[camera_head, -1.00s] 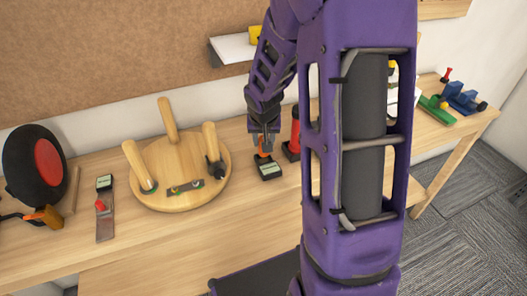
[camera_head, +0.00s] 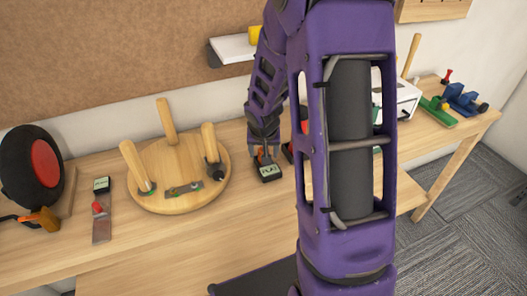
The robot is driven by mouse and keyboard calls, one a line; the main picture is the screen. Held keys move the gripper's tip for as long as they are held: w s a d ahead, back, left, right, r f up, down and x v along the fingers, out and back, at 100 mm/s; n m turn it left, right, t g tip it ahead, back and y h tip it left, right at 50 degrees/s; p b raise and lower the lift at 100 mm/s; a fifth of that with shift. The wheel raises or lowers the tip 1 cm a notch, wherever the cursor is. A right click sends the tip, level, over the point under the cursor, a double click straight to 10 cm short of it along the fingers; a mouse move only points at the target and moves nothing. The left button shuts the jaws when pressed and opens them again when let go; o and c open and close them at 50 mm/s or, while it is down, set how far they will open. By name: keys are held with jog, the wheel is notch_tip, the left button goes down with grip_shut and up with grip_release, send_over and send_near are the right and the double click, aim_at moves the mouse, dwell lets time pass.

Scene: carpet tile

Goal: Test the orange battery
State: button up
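The orange battery (camera_head: 266,157) shows as a small orange patch between the fingers of my gripper (camera_head: 264,150); most of it is hidden by the fingers. My gripper points down and appears shut on it. Directly below is a small black tester (camera_head: 268,173) with a pale display on the workbench. The display carries dark lettering that looks like "FULL", though it is small. The battery's lower end meets the tester's back part; I cannot see exactly how deep it sits.
A round wooden stool (camera_head: 180,195) lies upside down, legs up, left of the tester. Further left are a tool with a small display (camera_head: 102,208) and a black-and-red disc (camera_head: 40,165). My arm hides much of the bench to the right. The bench front is clear.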

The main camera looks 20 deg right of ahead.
jog(key=shift+r, duration=0.1)
jog(key=shift+r+p, duration=0.3)
jog(key=shift+r, duration=0.05)
jog(key=p+v, duration=0.1)
jog(key=v, duration=1)
jog(key=shift+s+r+p, duration=0.2)
jog(key=shift+p, duration=0.2)
jog(key=shift+w, duration=0.1)
